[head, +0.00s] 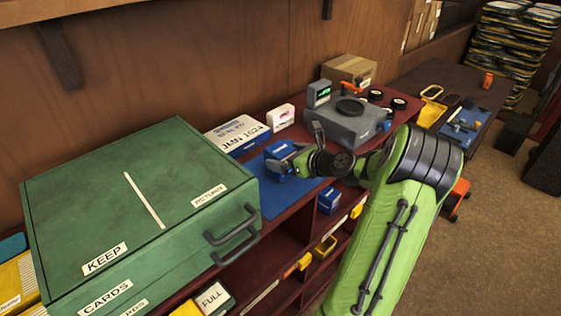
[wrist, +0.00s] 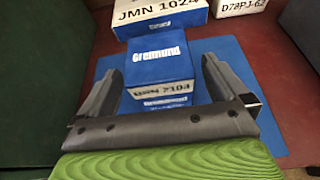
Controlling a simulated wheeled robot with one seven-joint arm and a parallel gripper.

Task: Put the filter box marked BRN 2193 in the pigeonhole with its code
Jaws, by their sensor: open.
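A blue and white filter box (wrist: 158,62) sits on a blue mat (wrist: 258,100) in the wrist view. My gripper (wrist: 161,72) is open, with one finger on each side of the box. I cannot tell whether the fingers touch it. The pigeonholes (head: 284,262) are below the bench top in the head view, some holding blue or yellow boxes. Their codes are not legible.
A large green cabinet (head: 130,215) with a handle stands left of the mat. A box marked JMN 1024 (head: 238,133) and a small white box (head: 280,117) stand behind. A grey device (head: 350,122) stands to the right.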

